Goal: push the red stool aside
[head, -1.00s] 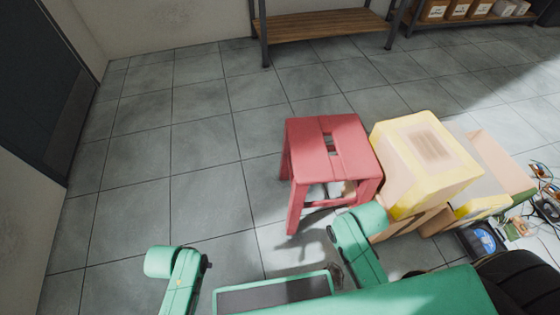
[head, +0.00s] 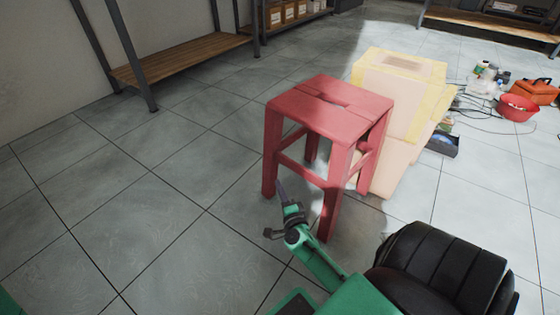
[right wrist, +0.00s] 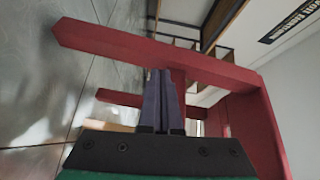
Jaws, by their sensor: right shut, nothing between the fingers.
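The red stool (head: 330,110) stands upright on the tiled floor in the middle of the head view. Its slotted seat, legs and side rails show. My right gripper (head: 281,188) is shut and empty, low beside the stool's near side, between its front legs in the picture. In the right wrist view the shut fingers (right wrist: 165,100) point at the stool's red frame (right wrist: 130,45), with rails and legs around them. Whether the fingertips touch the stool I cannot tell. My left gripper is not in view.
Cardboard boxes with yellow edges (head: 397,85) stand close behind the stool on the right. A dark tray (head: 443,146), a red bowl (head: 516,107), an orange toolbox (head: 535,91) and cables lie farther right. A wooden-shelved rack (head: 180,58) stands at back left. Floor left of the stool is clear.

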